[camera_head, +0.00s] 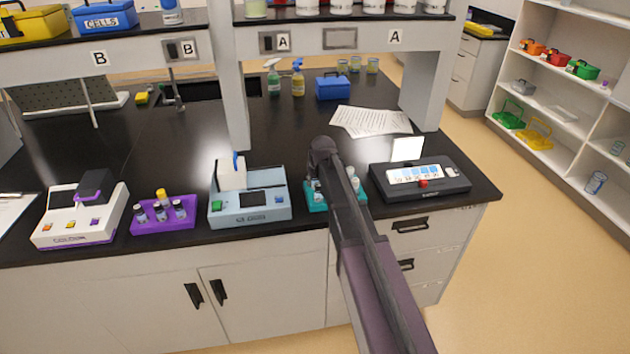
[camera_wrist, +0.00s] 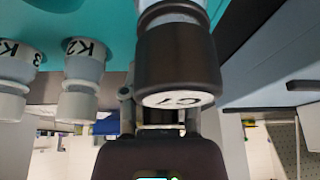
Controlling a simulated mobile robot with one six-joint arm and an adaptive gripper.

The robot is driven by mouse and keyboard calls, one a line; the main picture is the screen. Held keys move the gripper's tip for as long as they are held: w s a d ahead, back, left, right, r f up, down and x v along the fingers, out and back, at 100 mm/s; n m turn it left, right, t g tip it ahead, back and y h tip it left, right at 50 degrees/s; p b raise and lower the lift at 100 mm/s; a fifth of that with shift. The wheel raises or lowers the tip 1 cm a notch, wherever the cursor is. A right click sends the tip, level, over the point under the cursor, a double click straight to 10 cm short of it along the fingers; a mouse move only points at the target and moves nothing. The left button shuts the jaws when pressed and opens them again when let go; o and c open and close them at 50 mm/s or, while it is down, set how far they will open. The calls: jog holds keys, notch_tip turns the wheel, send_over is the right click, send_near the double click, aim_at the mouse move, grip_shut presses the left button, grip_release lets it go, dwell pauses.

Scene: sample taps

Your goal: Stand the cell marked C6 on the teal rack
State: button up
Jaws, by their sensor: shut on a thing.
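In the wrist view, my gripper (camera_wrist: 160,118) is shut on a dark-capped cell (camera_wrist: 178,60). The mark on its end face looks like C1, but I cannot read it for sure. The teal rack (camera_wrist: 105,15) fills the top left of the wrist view. It also shows in the head view (camera_head: 318,208), partly behind my arm. The cell's far end lies against the teal area; I cannot tell whether it touches. A pale vial marked K2 (camera_wrist: 84,65) and another, apparently K3 (camera_wrist: 14,68), stand at the rack beside the held cell. My arm hides the gripper in the head view.
A light-blue device (camera_head: 250,208) stands left of the teal rack and a black device with a lit screen (camera_head: 420,190) right of it. Further left are a purple rack (camera_head: 150,224) with several vials and a white device (camera_head: 75,228). Papers (camera_head: 370,121) lie behind.

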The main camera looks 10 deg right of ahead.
jog(key=o, duration=1.1)
jog(key=shift+c, duration=0.2)
jog(key=shift+o, duration=1.4)
jog(key=shift+r, duration=0.1)
jog(key=shift+p+v, duration=3.3)
jog(key=shift+v, duration=0.1)
jog(key=s+f+m+g, duration=0.1)
jog(key=s+g, duration=0.3)
jog(key=s, duration=2.3)
jog(key=shift+f+m+g+h, duration=0.2)
jog(key=shift+m+g+h, duration=0.1)
